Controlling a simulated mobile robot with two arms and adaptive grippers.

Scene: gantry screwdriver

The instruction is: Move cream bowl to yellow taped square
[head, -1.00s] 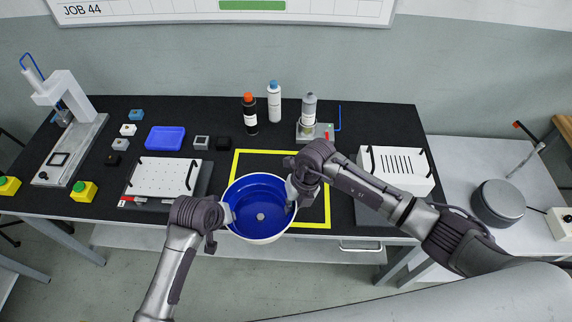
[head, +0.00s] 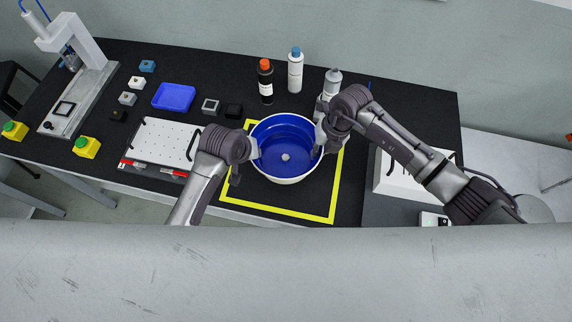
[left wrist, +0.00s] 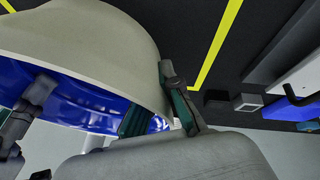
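The cream bowl (head: 286,174), cream outside and glossy blue inside, is upright over the back part of the yellow taped square (head: 275,212). Whether it touches the table cannot be told. My left gripper (head: 256,153) is shut on its left rim. In the left wrist view, one finger is outside the cream wall (left wrist: 110,45) and the other inside, so the left gripper (left wrist: 155,108) straddles the rim. My right gripper (head: 319,142) holds the opposite rim; its fingertips are partly hidden. The square's front and left tape shows; the bowl and right arm cover some of the rest.
Behind the bowl stand an orange-capped black bottle (head: 265,82), a blue-capped white bottle (head: 295,70) and a grey bottle (head: 332,82) close to my right gripper. A white perforated plate (head: 158,142) lies left, and a white slotted box (head: 395,172) right.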

